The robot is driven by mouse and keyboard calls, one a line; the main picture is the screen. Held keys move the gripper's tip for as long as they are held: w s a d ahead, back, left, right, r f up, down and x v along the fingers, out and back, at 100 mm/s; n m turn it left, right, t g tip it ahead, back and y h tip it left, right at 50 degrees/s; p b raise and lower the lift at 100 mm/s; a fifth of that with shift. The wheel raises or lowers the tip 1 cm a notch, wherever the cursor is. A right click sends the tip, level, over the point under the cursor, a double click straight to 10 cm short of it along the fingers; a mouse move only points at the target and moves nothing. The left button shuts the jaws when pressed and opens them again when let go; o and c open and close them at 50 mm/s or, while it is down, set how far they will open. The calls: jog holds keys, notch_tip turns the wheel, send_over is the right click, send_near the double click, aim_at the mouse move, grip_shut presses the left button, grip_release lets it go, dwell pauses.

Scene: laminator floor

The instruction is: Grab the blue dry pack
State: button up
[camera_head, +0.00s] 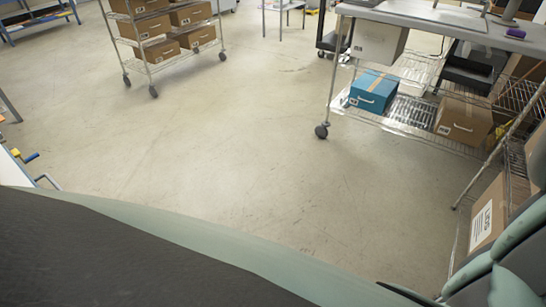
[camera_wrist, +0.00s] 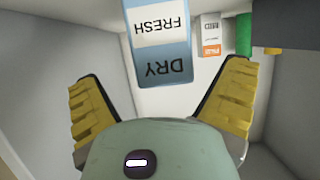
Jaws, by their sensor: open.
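The blue dry pack (camera_wrist: 158,68) shows in the wrist view at the top centre, with a white "FRESH" label band and the word "DRY" upside down in the picture. My gripper (camera_wrist: 163,95) is open, with one yellow ridged finger on the left and one on the right. The pack lies beyond the fingers and between their lines, and I see no finger touching it. Its upper end is cut off by the picture edge. In the head view neither the pack nor my gripper fingers show.
The wrist view shows pale walls around the pack, a white box with an orange label (camera_wrist: 210,36) and a green item (camera_wrist: 243,36) at right. In the head view a wheeled rack holds a blue box (camera_head: 373,92) and a cardboard box (camera_head: 463,121). The floor (camera_head: 230,150) is clear.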

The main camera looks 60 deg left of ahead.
jog(key=shift+w+d+p, duration=0.3)
jog(key=shift+w+d, duration=0.2)
jog(key=shift+d, duration=0.1)
jog(key=shift+x, duration=1.1)
jog(key=shift+f, duration=0.1)
jog(key=shift+c, duration=0.4)
jog(key=c, duration=1.3)
